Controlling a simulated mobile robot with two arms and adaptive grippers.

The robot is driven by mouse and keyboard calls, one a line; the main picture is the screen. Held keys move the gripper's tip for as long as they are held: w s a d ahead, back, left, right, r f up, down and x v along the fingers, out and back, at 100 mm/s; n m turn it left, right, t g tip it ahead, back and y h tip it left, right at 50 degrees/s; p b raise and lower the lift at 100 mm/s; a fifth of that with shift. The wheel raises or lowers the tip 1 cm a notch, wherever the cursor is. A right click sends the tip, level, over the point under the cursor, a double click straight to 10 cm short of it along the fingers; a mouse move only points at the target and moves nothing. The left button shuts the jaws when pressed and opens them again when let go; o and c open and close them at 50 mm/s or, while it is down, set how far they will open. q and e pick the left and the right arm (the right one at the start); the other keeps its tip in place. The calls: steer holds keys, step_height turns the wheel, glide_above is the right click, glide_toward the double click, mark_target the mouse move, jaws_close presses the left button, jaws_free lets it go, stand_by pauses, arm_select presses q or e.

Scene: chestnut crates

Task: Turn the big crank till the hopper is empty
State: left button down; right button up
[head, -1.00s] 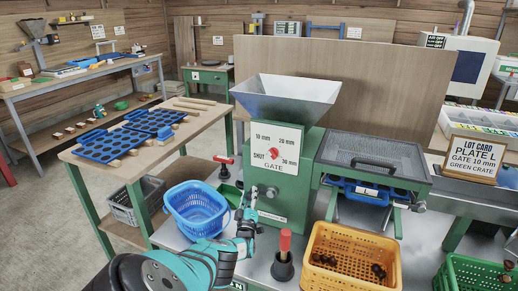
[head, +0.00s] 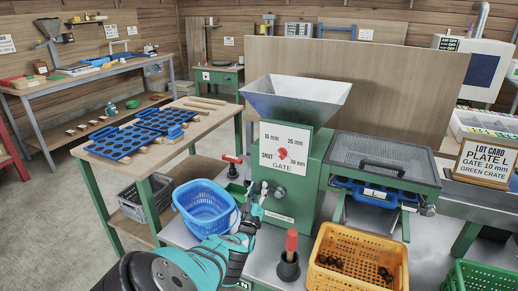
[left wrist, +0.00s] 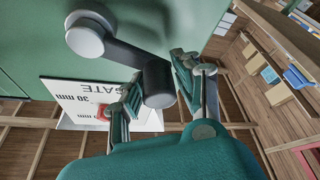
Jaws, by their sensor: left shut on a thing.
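The big crank (head: 279,193) sits on the front of the green mill (head: 300,205), below the gate dial (head: 285,153). Its round hub and dark arm show in the left wrist view (left wrist: 88,38). My left gripper (head: 254,208) is shut on the crank's handle (left wrist: 157,88), with a finger on each side of it, left of the hub in the head view. The grey hopper (head: 298,100) stands on top of the mill. No chestnuts show in it, but its bottom is hidden from this angle. My right gripper is out of view.
An orange crate (head: 357,240) with several dark chestnuts stands below the screen tray (head: 385,155). A blue basket (head: 205,207) is left of the mill. A red-handled tool (head: 291,245) stands in front. A green crate (head: 485,275) is at right.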

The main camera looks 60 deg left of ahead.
arm_select(q)
steer(key=shift+w+d+f, duration=0.1)
steer(key=shift+d+f, duration=0.25)
steer(key=shift+f, duration=0.05)
steer(key=c, duration=1.1)
jaws_free()
steer(key=shift+o, duration=0.5)
steer(key=shift+w+a, duration=0.1)
steer(key=shift+a, duration=0.05)
steer(key=shift+r, duration=0.15)
